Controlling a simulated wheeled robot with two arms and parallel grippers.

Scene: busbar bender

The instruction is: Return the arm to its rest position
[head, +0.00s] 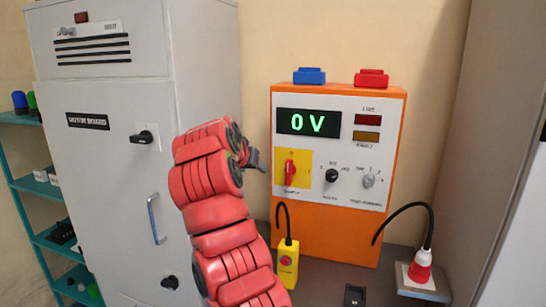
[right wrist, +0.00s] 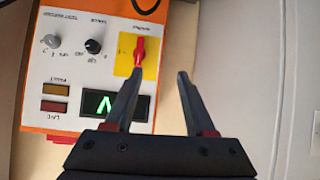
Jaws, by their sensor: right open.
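My right arm, with red ribbed covers, rises through the middle of the head view. Its dark right gripper (head: 255,160) is small and partly hidden behind the wrist, left of the orange control box (head: 330,235). In the right wrist view the right gripper (right wrist: 160,74) is open, with nothing between its two fingers. One finger overlaps the picture of the box's panel, near the red switch (right wrist: 139,50) on its yellow plate. I cannot tell a touch there. The switch also shows in the head view (head: 290,171). My left gripper is not in view.
The box's display (head: 309,122) reads 0 V. A grey cabinet (head: 105,180) stands at left, beside a teal shelf (head: 30,185). A yellow pendant (head: 287,265) and a red plug (head: 421,267) with black cables are in front of the box.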

